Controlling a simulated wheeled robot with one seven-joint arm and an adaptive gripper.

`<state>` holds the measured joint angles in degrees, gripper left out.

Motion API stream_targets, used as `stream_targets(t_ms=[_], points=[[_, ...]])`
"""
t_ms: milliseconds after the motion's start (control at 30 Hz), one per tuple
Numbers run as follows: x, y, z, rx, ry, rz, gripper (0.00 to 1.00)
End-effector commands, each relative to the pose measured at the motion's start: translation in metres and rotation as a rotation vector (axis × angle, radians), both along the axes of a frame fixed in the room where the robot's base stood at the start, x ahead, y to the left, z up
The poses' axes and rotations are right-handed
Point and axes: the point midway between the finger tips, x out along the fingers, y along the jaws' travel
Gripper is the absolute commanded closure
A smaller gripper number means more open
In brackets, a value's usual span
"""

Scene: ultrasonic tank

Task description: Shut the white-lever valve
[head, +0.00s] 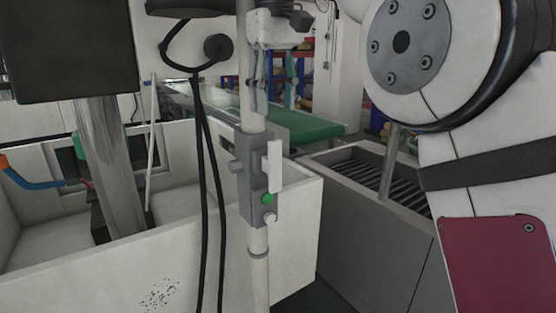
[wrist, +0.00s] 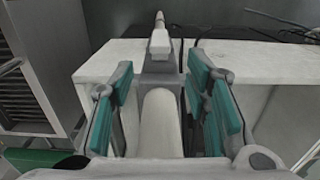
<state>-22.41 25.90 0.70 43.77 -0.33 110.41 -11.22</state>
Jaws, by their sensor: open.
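The valve (head: 250,185) is a grey body on an upright white pipe (head: 257,277), with a green round button on its lower front. Its white lever (head: 274,165) stands upright along the body's right side. In the wrist view, the pipe (wrist: 160,125) runs between the fingers towards the grey valve body (wrist: 160,75), with a white part (wrist: 160,42), seemingly the lever, beyond. My gripper (wrist: 165,100) is open, its green-padded fingers either side of the pipe. In the head view, it seems to hang above the valve, partly behind the pipe. Contact cannot be told.
A white open tank (head: 180,270) stands behind and left of the pipe. Black cables (head: 203,200) hang just left of the pipe. A green conveyor (head: 310,130) lies behind. My arm fills the right side.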

Motion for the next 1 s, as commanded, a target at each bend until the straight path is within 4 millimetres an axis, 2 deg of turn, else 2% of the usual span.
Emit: stream_targets(t_ms=[367,733,1000], points=[[-0.002,-0.001,-0.045,-0.001,0.002,-0.001,0.57],[-0.002,-0.001,-0.108,0.000,0.002,-0.003,0.57],[-0.001,-0.001,-0.131,0.001,-0.001,-0.002,0.57]])
